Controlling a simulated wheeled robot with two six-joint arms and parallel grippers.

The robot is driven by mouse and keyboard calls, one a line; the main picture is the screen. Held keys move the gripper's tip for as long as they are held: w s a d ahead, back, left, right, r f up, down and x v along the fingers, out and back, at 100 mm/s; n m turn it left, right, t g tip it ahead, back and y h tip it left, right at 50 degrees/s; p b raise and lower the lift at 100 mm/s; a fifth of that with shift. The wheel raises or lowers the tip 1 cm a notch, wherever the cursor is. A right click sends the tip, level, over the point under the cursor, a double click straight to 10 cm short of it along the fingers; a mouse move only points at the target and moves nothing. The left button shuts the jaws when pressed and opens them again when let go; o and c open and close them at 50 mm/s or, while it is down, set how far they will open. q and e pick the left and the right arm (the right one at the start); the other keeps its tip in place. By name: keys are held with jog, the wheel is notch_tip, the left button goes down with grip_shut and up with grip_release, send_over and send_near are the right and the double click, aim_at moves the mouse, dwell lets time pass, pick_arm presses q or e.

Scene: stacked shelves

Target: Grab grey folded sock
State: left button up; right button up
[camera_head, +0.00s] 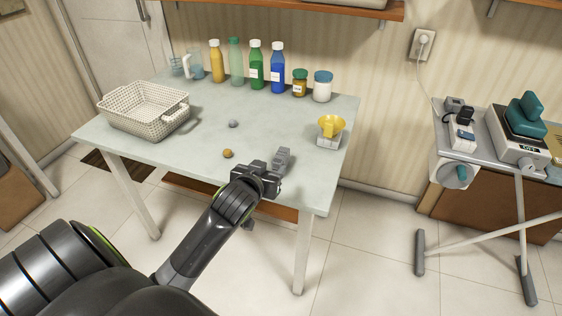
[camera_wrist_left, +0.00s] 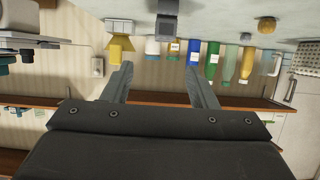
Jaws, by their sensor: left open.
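The gripper covers part of the table edge in the head view. My right gripper is not in view.
A small grey ball (camera_head: 233,123) and a mustard ball (camera_head: 228,153) lie on the table's middle. Several bottles and jars line the back. The table (camera_head: 190,148) has free room between these.

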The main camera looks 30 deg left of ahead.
aim_at(279, 157)
pick_arm(q)
jog(key=x, duration=0.8)
jog(key=shift+f, duration=0.15)
jog(key=shift+f+x, duration=0.15)
jog(key=shift+x, duration=1.15)
jog(key=shift+f+x, duration=0.15)
jog(key=shift+x, duration=1.15)
jog(key=shift+s+a, duration=0.15)
jog(key=shift+a, duration=0.05)
jog(key=c, duration=1)
